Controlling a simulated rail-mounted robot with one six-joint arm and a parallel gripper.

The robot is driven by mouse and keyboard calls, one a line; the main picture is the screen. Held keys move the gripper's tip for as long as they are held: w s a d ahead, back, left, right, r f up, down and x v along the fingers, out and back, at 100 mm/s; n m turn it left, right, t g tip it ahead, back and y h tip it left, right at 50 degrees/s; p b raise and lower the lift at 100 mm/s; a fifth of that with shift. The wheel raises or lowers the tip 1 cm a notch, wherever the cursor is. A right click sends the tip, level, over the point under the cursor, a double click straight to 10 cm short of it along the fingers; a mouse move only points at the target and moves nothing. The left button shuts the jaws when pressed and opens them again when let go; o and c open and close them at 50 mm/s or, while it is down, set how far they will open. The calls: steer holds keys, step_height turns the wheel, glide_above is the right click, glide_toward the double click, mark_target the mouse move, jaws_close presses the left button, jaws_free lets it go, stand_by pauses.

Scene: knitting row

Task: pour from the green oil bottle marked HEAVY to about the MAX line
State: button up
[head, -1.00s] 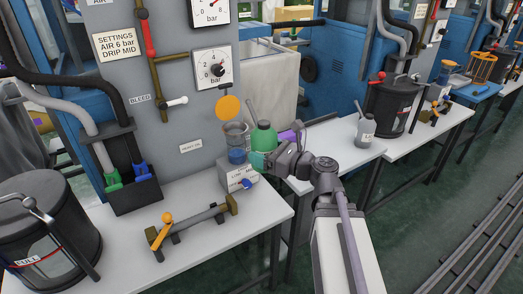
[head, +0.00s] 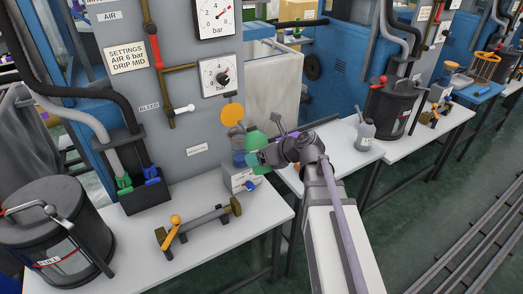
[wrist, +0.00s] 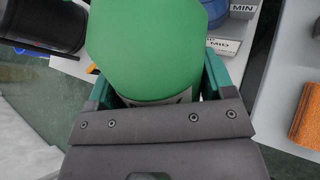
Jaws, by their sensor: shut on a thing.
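My gripper (head: 262,158) is shut on the green oil bottle (head: 256,146), which is tilted left. The bottle's grey top is at the mouth of the small cup (head: 239,158) with blue in its lower part. I cannot tell whether oil is flowing, and the cup's level is not readable. The cup stands at a pale block (head: 240,180) on the bench. In the wrist view, the green bottle (wrist: 155,50) fills the space between the jaws (wrist: 156,90). Part of the blue cup (wrist: 215,10) and labels MIN and MID show beyond it. No MAX line or HEAVY mark is legible.
An orange disc (head: 232,115) hangs just above the cup, on the grey panel with gauges (head: 219,75). A brass-ended bar (head: 205,222) and black canister (head: 55,230) are on the near bench.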

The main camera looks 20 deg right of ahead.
steer(key=shift+w+r+g+p, duration=0.15)
steer(key=shift+r+g+p, duration=0.15)
steer(key=shift+g, duration=0.1)
steer(key=shift+f, duration=0.3)
steer(key=shift+r+g+h+p, duration=0.3)
steer(key=shift+r+p, duration=0.3)
steer(key=shift+p, duration=0.15)
steer(key=shift+f, duration=0.1)
steer(key=shift+s+r+m+g+p, duration=0.2)
steer(key=shift+r+m+g+p, duration=0.15)
steer(key=shift+r+p, duration=0.45)
